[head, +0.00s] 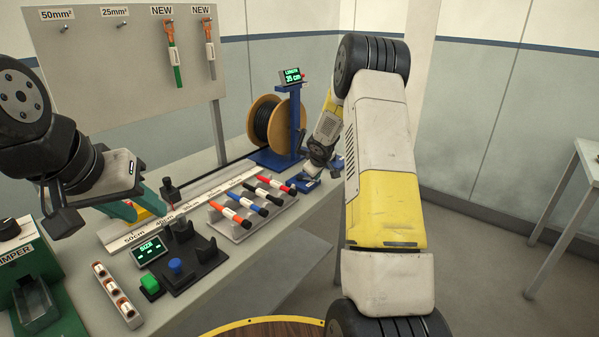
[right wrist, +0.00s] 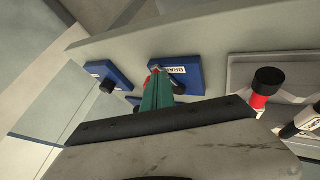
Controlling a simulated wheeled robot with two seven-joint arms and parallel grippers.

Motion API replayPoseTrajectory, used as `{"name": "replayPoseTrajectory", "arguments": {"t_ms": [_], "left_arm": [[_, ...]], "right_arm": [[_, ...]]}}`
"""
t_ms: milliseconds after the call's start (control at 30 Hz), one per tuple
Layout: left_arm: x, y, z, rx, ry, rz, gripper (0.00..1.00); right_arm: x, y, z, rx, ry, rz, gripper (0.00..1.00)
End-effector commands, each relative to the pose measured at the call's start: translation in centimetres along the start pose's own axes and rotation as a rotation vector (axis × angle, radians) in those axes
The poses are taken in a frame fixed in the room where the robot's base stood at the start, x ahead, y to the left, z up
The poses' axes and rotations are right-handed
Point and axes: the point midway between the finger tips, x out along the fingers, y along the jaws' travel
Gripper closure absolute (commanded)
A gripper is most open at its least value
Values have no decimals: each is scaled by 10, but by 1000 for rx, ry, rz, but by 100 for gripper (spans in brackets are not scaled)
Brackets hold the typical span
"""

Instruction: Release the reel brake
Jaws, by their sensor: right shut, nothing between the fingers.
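A blue block with a white label reading "BRA…" (right wrist: 188,72) is in the right wrist view, partly hidden behind my right gripper's teal fingers (right wrist: 158,88). A dark round part shows beside the fingers. I cannot tell whether they touch. My right gripper (head: 316,166) is shut and empty, low over blue blocks (head: 305,183) at the table's far right edge. The cable reel (head: 266,124), with black cable on wooden flanges, stands behind it by a blue post. My left gripper (head: 122,207) hangs over the table at left; its finger opening is unclear.
Another blue block (right wrist: 107,74) with a black knob sits near the brake block. A rack of red, blue and orange-tipped pieces (head: 245,207) lies left of my right arm. The display (head: 291,75) on the post reads 35 cm. A green crimper (head: 28,270) stands front left.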

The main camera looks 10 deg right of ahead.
Motion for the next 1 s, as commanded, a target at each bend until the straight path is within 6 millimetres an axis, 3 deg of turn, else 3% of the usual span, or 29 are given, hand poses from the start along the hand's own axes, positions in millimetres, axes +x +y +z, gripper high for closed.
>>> {"name": "replayPoseTrajectory", "arguments": {"t_ms": [300,1000], "left_arm": [[0,0,0,0,0,0,64],[0,0,0,0,0,0,64]], "right_arm": [[7,14,2,-66,40,-39,100],[13,25,-3,-102,61,-51,100]]}}
